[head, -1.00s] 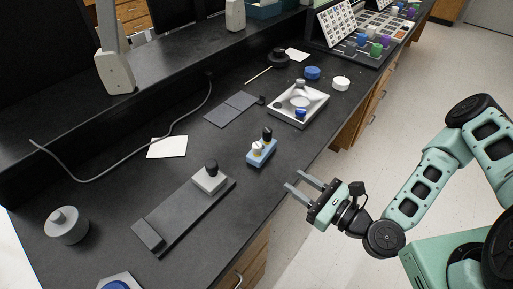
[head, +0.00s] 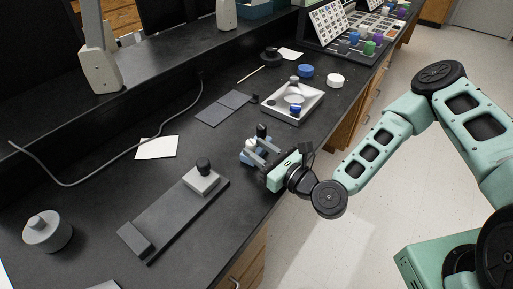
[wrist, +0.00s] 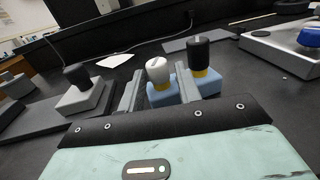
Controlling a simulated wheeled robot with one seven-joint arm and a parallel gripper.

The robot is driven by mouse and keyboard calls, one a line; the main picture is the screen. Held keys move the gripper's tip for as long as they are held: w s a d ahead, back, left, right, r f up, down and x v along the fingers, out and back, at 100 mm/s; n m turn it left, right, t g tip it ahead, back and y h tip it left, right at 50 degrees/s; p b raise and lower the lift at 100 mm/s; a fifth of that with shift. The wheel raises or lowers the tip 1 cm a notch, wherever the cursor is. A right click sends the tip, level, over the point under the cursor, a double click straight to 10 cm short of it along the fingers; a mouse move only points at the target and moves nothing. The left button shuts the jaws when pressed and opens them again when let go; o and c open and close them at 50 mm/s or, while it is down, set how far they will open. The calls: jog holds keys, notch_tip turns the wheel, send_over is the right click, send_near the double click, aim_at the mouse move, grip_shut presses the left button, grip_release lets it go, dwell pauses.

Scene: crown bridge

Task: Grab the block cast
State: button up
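A small blue block (head: 245,157) stands upright on the black bench and carries a white-topped peg and a black-topped peg with yellow collars. It also shows in the wrist view (wrist: 163,98). My gripper (head: 256,150) is open at the block's near side, low over the bench. In the wrist view its two fingers (wrist: 159,88) reach forward, with the white peg between them and the black peg right of the right finger. In the head view the gripper partly hides the block. I cannot tell whether a finger touches it.
A light grey block with a black knob (head: 202,178) stands on a dark grey plate (head: 170,215) to the left. A grey-white tray (head: 312,103) with a blue-topped piece lies behind. A grey round piece (head: 47,231) is far left. Bare bench separates these.

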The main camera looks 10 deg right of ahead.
aim_at(247, 142)
jog(key=x, duration=0.4)
jog(key=shift+w+a+r+p, duration=0.15)
jog(key=shift+w+a+p, duration=0.1)
jog(key=shift+a+p, duration=0.15)
grip_shut()
